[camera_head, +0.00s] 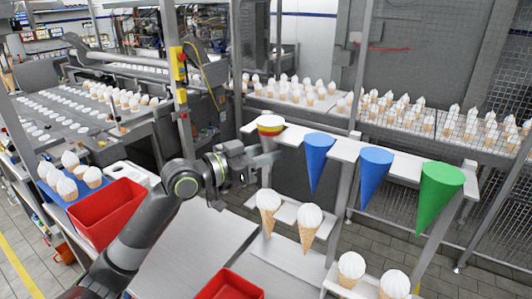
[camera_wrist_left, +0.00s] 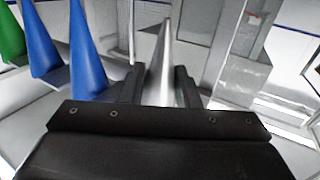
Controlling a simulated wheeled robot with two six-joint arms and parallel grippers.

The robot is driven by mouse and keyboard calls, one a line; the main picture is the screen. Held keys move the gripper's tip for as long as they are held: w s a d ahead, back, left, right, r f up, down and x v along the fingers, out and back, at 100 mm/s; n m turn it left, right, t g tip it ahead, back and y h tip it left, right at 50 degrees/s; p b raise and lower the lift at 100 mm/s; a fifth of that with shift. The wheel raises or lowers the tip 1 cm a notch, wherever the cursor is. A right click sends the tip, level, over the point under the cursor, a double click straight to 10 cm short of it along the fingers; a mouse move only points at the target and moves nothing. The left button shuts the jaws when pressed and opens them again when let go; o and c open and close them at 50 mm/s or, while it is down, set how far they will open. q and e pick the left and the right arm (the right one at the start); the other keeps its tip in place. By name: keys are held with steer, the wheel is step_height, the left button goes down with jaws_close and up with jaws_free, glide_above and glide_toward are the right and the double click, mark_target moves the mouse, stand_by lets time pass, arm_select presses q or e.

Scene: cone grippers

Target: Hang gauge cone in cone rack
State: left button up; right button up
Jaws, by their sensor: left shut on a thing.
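The gauge cone (camera_head: 270,125) shows its wide top with white, yellow and red bands at the left end of the white cone rack (camera_head: 337,147) in the head view. In the left wrist view its grey tapered body (camera_wrist_left: 166,65) stands between the fingers. My left gripper (camera_head: 268,158) is shut on it, just below the banded top. Whether the cone rests in the rack or only hangs beside it, I cannot tell. Two blue cones (camera_head: 318,155) (camera_head: 375,172) and a green cone (camera_head: 440,190) hang point down along the rack. My right gripper is out of view.
Ice cream cones (camera_head: 268,205) stand in lower white holders below the rack. A red bin (camera_head: 108,212) is at the left, and another red bin (camera_head: 228,286) is at the bottom. A yellow-marked metal post (camera_head: 178,65) rises behind my left arm.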

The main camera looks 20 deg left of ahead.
arm_select(q)
steer(key=shift+f+b, duration=0.5)
steer(key=shift+f, duration=0.05)
stand_by(0.8)
steer(key=o, duration=1)
steer(key=shift+o, duration=0.4)
steer(key=shift+o, duration=1.2)
steer(key=shift+s, duration=0.15)
steer(key=s+a+p, duration=0.1)
steer(key=s+p, duration=0.3)
steer(key=s, duration=0.4)
steer(key=shift+s, duration=0.4)
